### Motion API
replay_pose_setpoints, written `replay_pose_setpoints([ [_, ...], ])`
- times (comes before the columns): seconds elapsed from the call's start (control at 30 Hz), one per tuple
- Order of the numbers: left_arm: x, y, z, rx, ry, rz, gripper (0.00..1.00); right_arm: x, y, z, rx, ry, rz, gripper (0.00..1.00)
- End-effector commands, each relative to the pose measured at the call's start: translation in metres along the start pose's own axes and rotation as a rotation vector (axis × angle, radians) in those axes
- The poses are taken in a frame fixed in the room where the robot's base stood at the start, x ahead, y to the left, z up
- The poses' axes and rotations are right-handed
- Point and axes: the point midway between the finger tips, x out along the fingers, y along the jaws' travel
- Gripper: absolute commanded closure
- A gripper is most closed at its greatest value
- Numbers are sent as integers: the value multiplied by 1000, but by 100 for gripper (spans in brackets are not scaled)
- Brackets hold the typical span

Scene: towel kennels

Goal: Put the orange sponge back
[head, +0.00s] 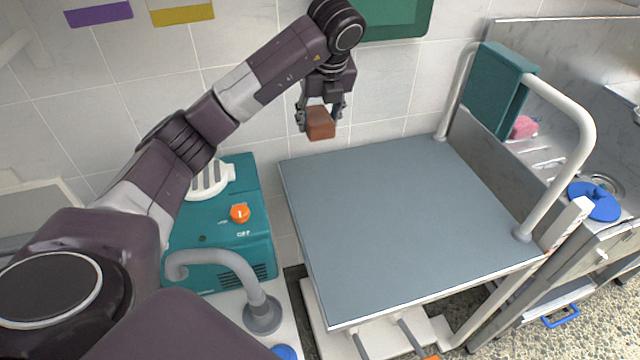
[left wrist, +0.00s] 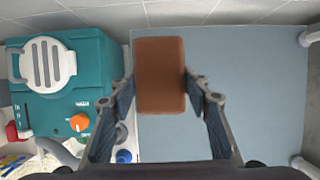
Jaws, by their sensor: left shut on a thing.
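The orange sponge (head: 320,123) is a brownish-orange block, held in my left gripper (head: 321,112) in the air above the far left edge of the grey table top. In the left wrist view the sponge (left wrist: 160,75) sits between the two fingers of my left gripper (left wrist: 160,95), which are shut on its sides. Nothing else touches the sponge. My right gripper is not in view.
A grey table top (head: 400,220) is bare, with a white rail (head: 590,140) on its right side. A teal machine (head: 215,225) with an orange knob (head: 240,213) stands left of it. A teal box (head: 497,88) hangs at the rail. A metal sink (head: 603,183) with a pink item (head: 523,127) and blue disc (head: 594,201) lies right.

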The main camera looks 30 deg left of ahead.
Motion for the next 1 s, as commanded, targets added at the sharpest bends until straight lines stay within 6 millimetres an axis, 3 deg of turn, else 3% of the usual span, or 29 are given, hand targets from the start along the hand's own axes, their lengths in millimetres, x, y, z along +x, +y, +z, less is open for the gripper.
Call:
replay_pose_setpoints([
  [0.13, 29, 1, -14, -2, 7, 7, 79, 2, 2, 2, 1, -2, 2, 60],
  [0.5, 115, 1, -49, 0, 6, 5, 79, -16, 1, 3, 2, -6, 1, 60],
  [1.0, 173, 1, -73, 0, 5, 2, 79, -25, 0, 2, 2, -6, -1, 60],
])
